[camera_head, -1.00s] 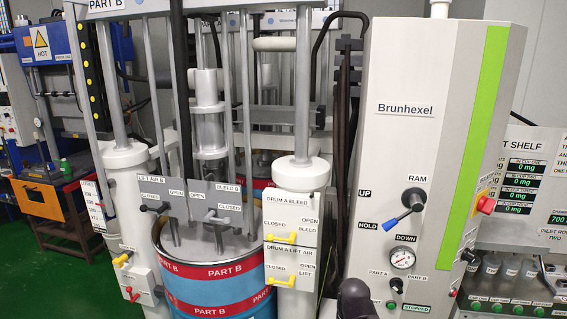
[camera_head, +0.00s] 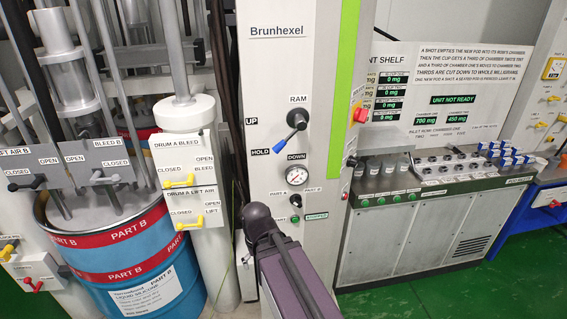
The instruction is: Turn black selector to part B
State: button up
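The black selector (camera_head: 296,200) is a small dark knob on the front of the white Brunhexel cabinet (camera_head: 288,75). It sits just below the round pressure gauge (camera_head: 296,176), between the small PART A and PART B labels. It is too small to tell which label it points at. A dark rounded joint and a grey link of my arm stand in front of the cabinet's lower part, left of and below the selector. My gripper is not in view.
A green button (camera_head: 294,218) and a STOPPED display (camera_head: 316,216) are below the selector. The black ram lever (camera_head: 297,121) with a blue tip is above the gauge. A red emergency button (camera_head: 361,114) is at right. The blue PART B drum (camera_head: 135,262) stands left. Green floor is clear at lower right.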

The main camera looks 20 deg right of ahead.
aim_at(295, 200)
jog(key=z, duration=0.15)
jog(key=k, duration=0.85)
jog(key=z, duration=0.3)
